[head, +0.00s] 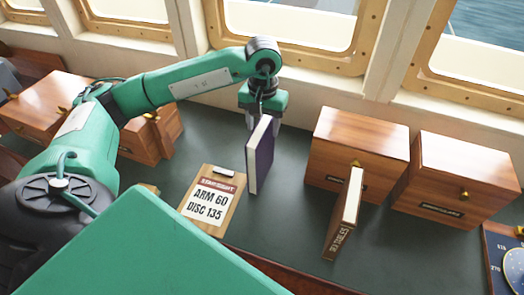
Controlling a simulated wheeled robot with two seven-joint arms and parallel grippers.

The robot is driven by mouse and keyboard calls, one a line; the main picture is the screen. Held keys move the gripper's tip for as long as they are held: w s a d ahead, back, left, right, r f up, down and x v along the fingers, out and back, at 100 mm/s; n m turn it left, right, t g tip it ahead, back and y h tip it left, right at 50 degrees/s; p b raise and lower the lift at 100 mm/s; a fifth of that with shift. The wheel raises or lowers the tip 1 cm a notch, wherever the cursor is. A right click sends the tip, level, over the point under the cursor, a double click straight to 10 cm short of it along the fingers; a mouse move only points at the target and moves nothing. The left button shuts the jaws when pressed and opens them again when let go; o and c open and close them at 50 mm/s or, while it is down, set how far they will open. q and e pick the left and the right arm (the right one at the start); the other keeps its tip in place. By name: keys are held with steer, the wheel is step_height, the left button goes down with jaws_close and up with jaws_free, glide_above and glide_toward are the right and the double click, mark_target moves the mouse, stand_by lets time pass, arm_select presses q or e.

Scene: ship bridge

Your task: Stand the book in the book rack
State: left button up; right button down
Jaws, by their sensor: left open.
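A dark purple book (263,160) stands upright on the dark green desktop, its pale page edges facing left. My left gripper (258,113) points down at the top of this book, with its jaws open; the book partly hides the fingertips, and I cannot tell whether they touch it. A brown book with lettering on its spine, apparently "Sea Tables" (338,228), stands on edge in front of a wooden drawer box. I cannot make out a separate book rack. My right gripper is not in view.
Two wooden drawer boxes (333,138) (474,167) stand at the right. More wooden boxes (50,100) are at the left, behind my arm. A clipboard reading "ARM 60 DISC 135" (190,211) lies left of the purple book. Desktop between the two books is clear. Windows rise behind.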

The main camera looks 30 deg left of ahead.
arm_select(q)
step_height(320, 180, down, 3)
steer(key=shift+f+p, duration=0.1)
steer(key=shift+p, duration=0.7)
steer(key=shift+f, duration=0.4)
jaws_close()
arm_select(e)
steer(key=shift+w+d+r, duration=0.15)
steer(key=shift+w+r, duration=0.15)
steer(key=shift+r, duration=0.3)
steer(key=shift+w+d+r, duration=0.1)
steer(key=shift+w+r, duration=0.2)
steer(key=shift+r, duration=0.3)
